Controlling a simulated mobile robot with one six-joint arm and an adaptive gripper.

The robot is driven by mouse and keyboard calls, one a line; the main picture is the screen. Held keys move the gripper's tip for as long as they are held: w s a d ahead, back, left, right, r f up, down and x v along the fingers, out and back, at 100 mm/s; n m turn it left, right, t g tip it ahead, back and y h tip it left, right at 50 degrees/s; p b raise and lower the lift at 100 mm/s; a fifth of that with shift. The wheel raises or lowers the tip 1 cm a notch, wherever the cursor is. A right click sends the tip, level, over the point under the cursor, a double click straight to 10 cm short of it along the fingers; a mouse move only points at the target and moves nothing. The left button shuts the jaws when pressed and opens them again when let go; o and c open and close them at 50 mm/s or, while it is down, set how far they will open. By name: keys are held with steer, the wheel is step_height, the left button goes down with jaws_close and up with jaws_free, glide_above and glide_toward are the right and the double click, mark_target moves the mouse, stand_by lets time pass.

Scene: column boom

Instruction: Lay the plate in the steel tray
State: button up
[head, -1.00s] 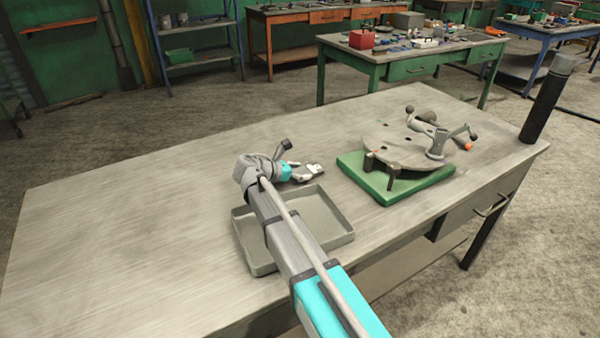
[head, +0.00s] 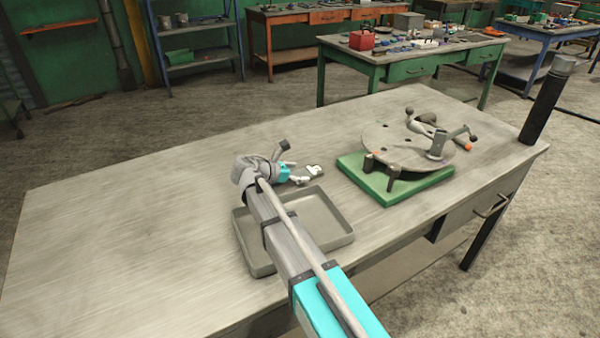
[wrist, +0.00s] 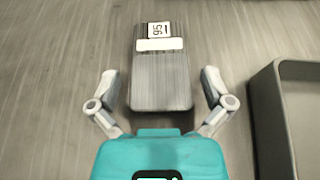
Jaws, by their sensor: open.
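The plate (wrist: 160,80) is a flat dark grey metal piece with a white strip and a label reading 95. It lies flat on the workbench; in the head view its light label end (head: 315,170) shows just beyond my gripper (head: 297,174). In the wrist view my gripper (wrist: 160,82) is open, with one finger on each side of the plate's near part and a gap on both sides. The steel tray (head: 340,238) is a shallow grey box, partly hidden under my arm. Its wall (wrist: 266,120) stands right of the plate in the wrist view.
A green base (head: 385,190) with a round grey disc (head: 398,143) and a crank arm stands to the right on the workbench (head: 120,220). A dark post (head: 543,105) rises at the bench's right corner. The bench's left side is clear.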

steer(key=p+v, duration=0.4)
steer(key=v, duration=0.7)
steer(key=shift+s+a+r, duration=0.1)
steer(key=shift+a, duration=0.1)
